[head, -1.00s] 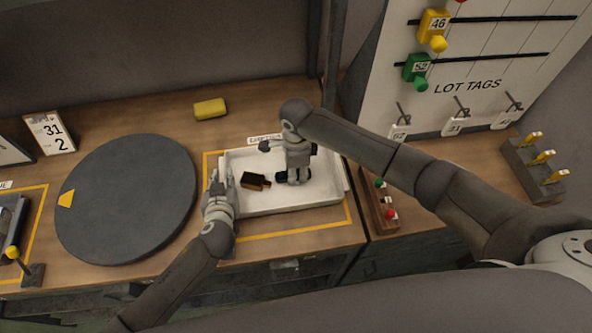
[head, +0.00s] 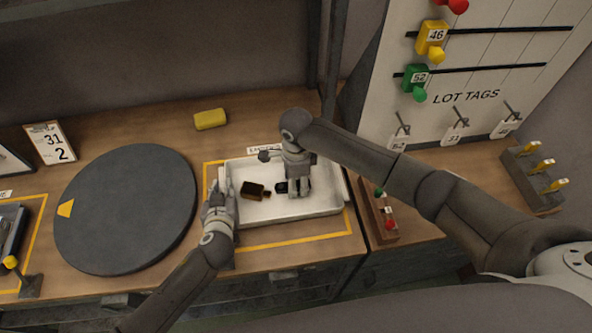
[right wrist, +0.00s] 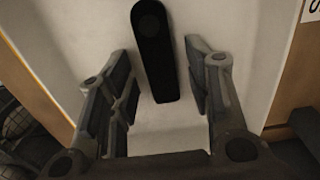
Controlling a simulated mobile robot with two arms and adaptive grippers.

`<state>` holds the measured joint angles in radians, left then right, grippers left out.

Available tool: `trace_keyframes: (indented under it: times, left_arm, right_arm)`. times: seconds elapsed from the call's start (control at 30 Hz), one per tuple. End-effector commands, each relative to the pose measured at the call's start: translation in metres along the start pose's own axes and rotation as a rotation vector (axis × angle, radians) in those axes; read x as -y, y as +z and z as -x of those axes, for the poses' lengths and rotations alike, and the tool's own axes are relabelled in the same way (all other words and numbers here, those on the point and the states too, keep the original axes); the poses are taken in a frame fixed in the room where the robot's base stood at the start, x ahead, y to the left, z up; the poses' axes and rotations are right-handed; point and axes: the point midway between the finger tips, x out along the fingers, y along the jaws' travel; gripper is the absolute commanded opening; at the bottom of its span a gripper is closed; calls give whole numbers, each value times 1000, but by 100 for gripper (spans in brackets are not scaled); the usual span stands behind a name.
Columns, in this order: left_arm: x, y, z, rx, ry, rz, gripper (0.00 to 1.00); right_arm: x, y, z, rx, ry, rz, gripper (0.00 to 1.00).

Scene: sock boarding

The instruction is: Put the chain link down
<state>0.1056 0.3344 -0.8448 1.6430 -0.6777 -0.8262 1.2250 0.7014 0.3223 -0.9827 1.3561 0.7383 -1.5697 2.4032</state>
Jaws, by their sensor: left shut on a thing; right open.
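The black chain link (right wrist: 155,50), a long bar with a rounded end, lies on the pale floor of the white tray (right wrist: 230,20). In the head view a dark piece of it (head: 281,187) shows beside my right gripper (head: 293,187). My right gripper (right wrist: 157,62) is open, with a finger on each side of the link and a gap to both.
A small dark brown piece (head: 253,190) lies in the tray, left of the link. A dark round turntable (head: 125,210) stands on the left. A yellow block (head: 210,119) lies behind. A button box (head: 380,212) stands right of the tray.

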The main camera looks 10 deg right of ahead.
Motion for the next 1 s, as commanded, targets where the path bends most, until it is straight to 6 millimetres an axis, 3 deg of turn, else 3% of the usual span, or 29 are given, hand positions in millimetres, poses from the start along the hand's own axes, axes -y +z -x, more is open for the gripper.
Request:
trace_keyframes:
  times: [0.5, 0.7, 0.97, 1.0]
  left_arm:
    - [0, 1, 0, 1, -1, -6, 0]
    - [0, 1, 0, 1, -1, -6, 0]
    - [0, 1, 0, 1, -1, -6, 0]
    - [0, 1, 0, 1, -1, -6, 24]
  right_arm:
    - [0, 0, 100, 2, -3, -1, 46]
    - [0, 0, 115, 1, -1, -1, 46]
    - [0, 0, 116, 0, -1, -1, 46]
    - [0, 0, 116, 0, -1, -1, 46]
